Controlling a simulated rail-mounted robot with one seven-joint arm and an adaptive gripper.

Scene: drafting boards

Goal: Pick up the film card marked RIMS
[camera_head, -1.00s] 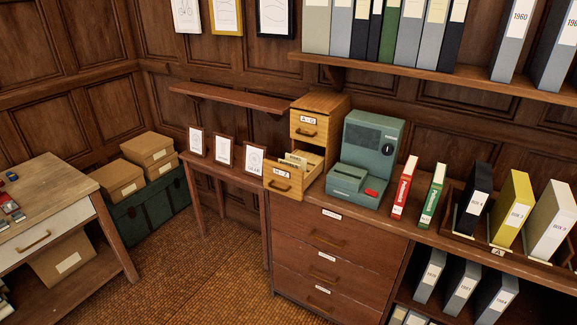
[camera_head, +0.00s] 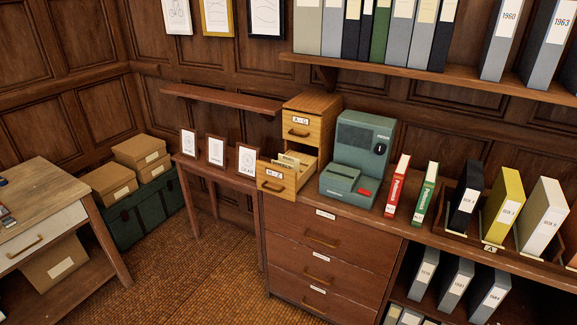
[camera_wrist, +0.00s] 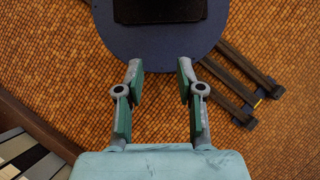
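In the head view a small wooden card cabinet (camera_head: 313,112) stands on the dark wooden counter. Its upper drawer, labelled A-G, is shut. Its lower drawer (camera_head: 272,178), labelled with letters ending in Z, is pulled out and holds several pale cards (camera_head: 289,160). The writing on the cards is too small to read, so I cannot tell which one is marked RIMS. My gripper (camera_wrist: 160,82) shows in the wrist view only, pointing down over the tiled floor. Its two fingers are apart with nothing between them.
A green machine (camera_head: 357,160) stands right of the cabinet. A red binder (camera_head: 397,187) and a green binder (camera_head: 426,195) stand beyond it. Small framed cards (camera_head: 216,150) stand on a side table at left. A wall shelf (camera_head: 225,99) hangs above them. Floor between the tables is open.

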